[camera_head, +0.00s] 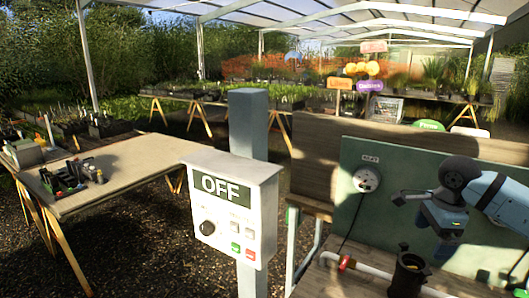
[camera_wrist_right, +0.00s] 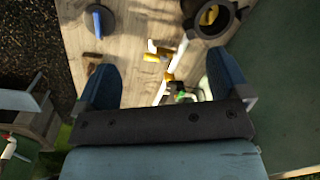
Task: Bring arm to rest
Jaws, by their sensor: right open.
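My right arm (camera_head: 500,198) reaches in from the right edge in the head view, in front of a green panel. Its gripper (camera_head: 442,232) hangs above the workbench, near a dark cylindrical vessel. In the right wrist view the gripper (camera_wrist_right: 162,78) has its two blue fingers wide apart, with nothing between them. Below it are the wooden bench top (camera_wrist_right: 130,45), a white pipe (camera_wrist_right: 182,50) with yellow fittings, and the dark round vessel (camera_wrist_right: 210,28). My left gripper is not in view.
A white control box (camera_head: 233,215) reading OFF stands on a grey post (camera_head: 248,120). A round gauge (camera_head: 367,179) is on the green panel (camera_head: 385,158). The dark vessel (camera_head: 408,275) and white pipe (camera_head: 372,269) sit on the bench. A wooden table (camera_head: 130,170) stands left.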

